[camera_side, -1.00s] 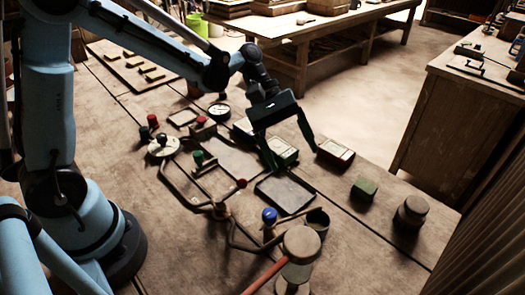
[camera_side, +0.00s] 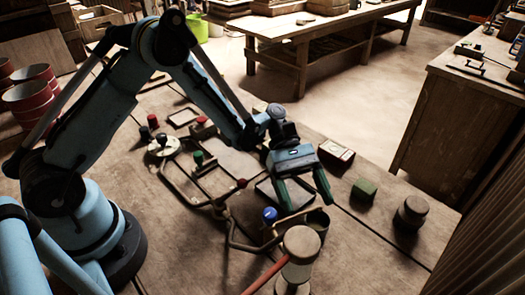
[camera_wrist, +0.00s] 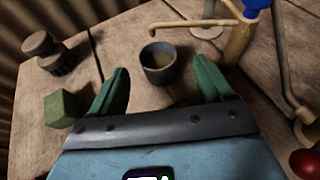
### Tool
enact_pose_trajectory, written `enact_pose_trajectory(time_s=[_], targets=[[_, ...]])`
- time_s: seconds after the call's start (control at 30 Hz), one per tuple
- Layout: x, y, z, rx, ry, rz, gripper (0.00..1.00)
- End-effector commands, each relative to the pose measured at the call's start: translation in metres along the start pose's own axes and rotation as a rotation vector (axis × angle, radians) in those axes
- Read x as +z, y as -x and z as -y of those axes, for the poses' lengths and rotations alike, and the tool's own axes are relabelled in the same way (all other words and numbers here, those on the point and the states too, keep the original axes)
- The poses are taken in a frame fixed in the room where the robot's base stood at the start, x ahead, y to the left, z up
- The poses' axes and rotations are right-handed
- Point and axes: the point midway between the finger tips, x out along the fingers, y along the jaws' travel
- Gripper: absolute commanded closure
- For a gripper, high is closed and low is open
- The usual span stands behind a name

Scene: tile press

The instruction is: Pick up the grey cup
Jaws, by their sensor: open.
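The grey cup (camera_side: 318,222) stands upright on the wooden bench, beside the blue-knobbed fitting, partly hidden by nearby things in the side view. In the wrist view the cup (camera_wrist: 159,72) is small and round with an open top, and lies ahead between my two green fingers. My gripper (camera_side: 306,204) is open and empty, pointing down above and just behind the cup. The fingers appear apart from the cup, one on each side of it in the wrist view.
A blue knob (camera_side: 270,215) on a bent metal frame stands left of the cup. A green block (camera_side: 363,190) and a round wooden weight (camera_side: 410,212) sit to the right, with bare bench between.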

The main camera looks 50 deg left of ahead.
Motion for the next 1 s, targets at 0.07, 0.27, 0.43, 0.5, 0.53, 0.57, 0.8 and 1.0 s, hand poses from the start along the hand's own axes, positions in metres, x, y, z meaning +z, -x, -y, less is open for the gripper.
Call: enact_pose_trajectory(time_s=[0.07,0.27,0.43,0.5,0.53,0.57,0.8,1.0], targets=[[0.000,-0.009,0.000,-0.002,-0.001,0.000,0.20],[0.001,-0.022,0.000,-0.002,-0.002,0.000,0.20],[0.004,-0.047,-0.002,-0.002,-0.002,-0.001,0.20],[0.004,-0.056,-0.002,-0.002,-0.003,-0.001,0.20],[0.004,-0.058,-0.002,-0.001,-0.002,-0.001,0.20],[0.004,-0.061,-0.002,0.000,-0.002,-0.001,0.20],[0.003,-0.066,-0.002,0.001,-0.001,-0.001,0.20],[0.003,-0.065,-0.002,0.001,-0.001,-0.001,0.40]])
